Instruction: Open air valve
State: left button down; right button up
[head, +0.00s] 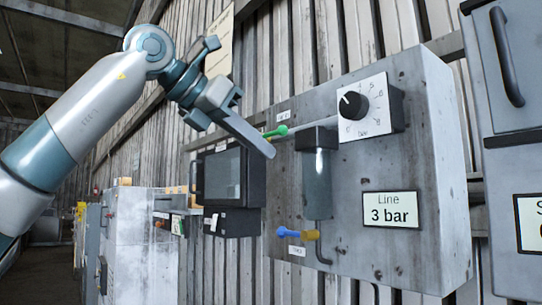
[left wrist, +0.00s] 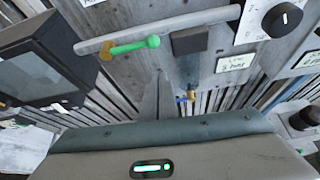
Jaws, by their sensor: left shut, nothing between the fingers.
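A green valve lever (head: 277,131) sits on the grey pipe at the upper left of the grey panel (head: 360,255). It lies roughly along the pipe, and in the left wrist view the green lever (left wrist: 132,46) joins a brass body at its left end. My left gripper (head: 269,152) is shut and empty, its tip just below and in front of the green lever in the head view. I cannot tell whether they touch. A blue lever (head: 288,232) on a brass fitting is at the panel's lower left. My right gripper is out of view.
The panel carries a black-knob dial (head: 352,105), a cylindrical filter bowl (head: 317,184) and a "Line 3 bar" sign (head: 391,209). A dark screen box (head: 228,180) hangs left of the panel. A grey cabinet with a handle (head: 506,60) stands at right.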

pick_arm(q)
jog(key=b+v, duration=0.1)
jog(key=v, duration=0.6)
jog(key=shift+a+b, duration=0.25)
jog(key=shift+b, duration=0.05)
jog(key=shift+a, duration=0.1)
jog(key=shift+f, duration=0.1)
